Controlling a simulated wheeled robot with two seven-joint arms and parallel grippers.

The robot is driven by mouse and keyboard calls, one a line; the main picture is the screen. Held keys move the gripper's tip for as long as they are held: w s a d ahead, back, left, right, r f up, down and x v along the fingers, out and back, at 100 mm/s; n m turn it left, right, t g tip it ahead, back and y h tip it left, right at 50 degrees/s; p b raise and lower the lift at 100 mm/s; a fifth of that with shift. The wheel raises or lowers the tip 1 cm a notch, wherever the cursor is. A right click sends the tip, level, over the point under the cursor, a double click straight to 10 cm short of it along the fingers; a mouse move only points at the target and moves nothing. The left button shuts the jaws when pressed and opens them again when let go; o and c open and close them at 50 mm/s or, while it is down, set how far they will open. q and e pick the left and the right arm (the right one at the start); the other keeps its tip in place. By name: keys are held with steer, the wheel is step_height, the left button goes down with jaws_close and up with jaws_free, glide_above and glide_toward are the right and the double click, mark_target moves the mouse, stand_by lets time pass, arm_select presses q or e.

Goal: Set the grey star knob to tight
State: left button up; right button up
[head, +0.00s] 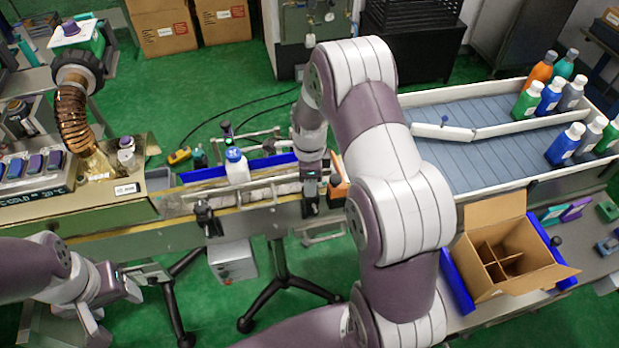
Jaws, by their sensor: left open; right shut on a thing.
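My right gripper (311,190) reaches down from above to the front guide rail (262,197) of the conveyor. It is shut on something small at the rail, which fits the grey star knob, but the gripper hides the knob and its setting. A dark clamp (207,217) stands on the same rail further left. My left gripper (150,273) is open and empty, in front of the conveyor at the lower left, well apart from the rail.
A white bottle with a blue cap (237,168) stands on the conveyor, left of my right gripper. An orange holder (338,182) is just right of that gripper. A grey box (232,262) hangs below. An open carton (508,248) and several bottles are at the right.

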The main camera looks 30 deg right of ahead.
steer(key=m, duration=0.4)
steer(key=shift+w+d+m, duration=0.1)
steer(key=shift+m, duration=0.2)
steer(key=shift+m+p, duration=0.4)
steer(key=shift+m, duration=1.5)
steer(key=o, duration=1)
steer(key=shift+o, duration=0.2)
step_height(320, 180, up, 13)
steer(key=b, duration=0.2)
steer(key=shift+f, duration=0.15)
